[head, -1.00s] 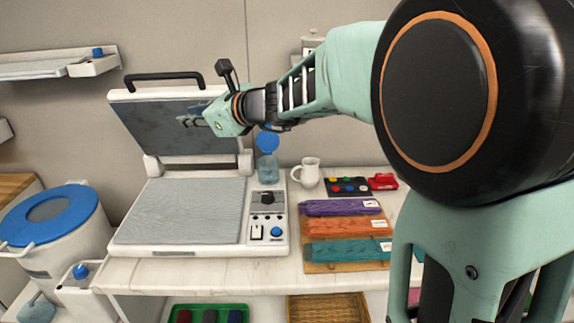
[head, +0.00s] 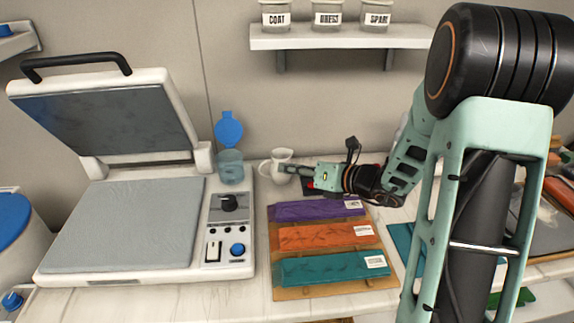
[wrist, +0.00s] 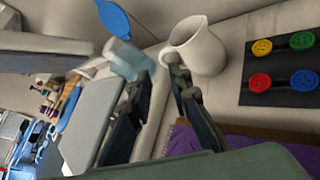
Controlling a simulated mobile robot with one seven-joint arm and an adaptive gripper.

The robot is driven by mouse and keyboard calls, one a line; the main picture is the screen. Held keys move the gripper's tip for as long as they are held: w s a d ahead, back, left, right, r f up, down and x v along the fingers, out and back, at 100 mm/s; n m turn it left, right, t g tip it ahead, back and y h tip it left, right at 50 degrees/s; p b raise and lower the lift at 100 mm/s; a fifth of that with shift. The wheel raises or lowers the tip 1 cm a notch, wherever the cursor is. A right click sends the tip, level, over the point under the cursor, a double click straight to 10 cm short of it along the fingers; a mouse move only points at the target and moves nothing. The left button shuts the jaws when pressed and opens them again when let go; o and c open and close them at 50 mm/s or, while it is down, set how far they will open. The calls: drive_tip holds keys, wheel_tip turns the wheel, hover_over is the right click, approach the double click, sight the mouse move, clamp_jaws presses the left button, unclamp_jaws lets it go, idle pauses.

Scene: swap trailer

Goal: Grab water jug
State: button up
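The white jug (head: 280,164) stands upright on the bench by the wall, with its handle on the left in the head view. It shows in the wrist view (wrist: 203,50) just beyond the fingertips, with its handle close to the right finger. My gripper (head: 288,171) reaches in from the right, and its tips overlap the jug's right side in the head view. In the wrist view my gripper (wrist: 162,72) is open, with a gap between its two dark fingers. I cannot tell whether a finger touches the jug or its handle.
A translucent blue container (head: 230,170) with a raised blue lid stands left of the jug. The heat press (head: 125,235) is open at left. Purple, orange and teal packets (head: 318,235) lie in front. Coloured buttons on a dark card (wrist: 283,67) lie beside the jug.

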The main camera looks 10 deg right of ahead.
sight(276, 169)
drive_tip(key=shift+s+f+x, duration=0.1)
drive_tip(key=shift+f+x, duration=0.05)
drive_tip(key=shift+x, duration=1.55)
drive_tip(key=shift+s+f+x, duration=0.1)
drive_tip(key=shift+f+x, duration=0.05)
drive_tip(key=shift+x, duration=1.6)
drive_tip(key=shift+s+f+x, duration=0.1)
drive_tip(key=shift+f+x, duration=0.05)
drive_tip(key=shift+x, duration=1.55)
clamp_jaws()
drive_tip(key=shift+w+r, duration=0.1)
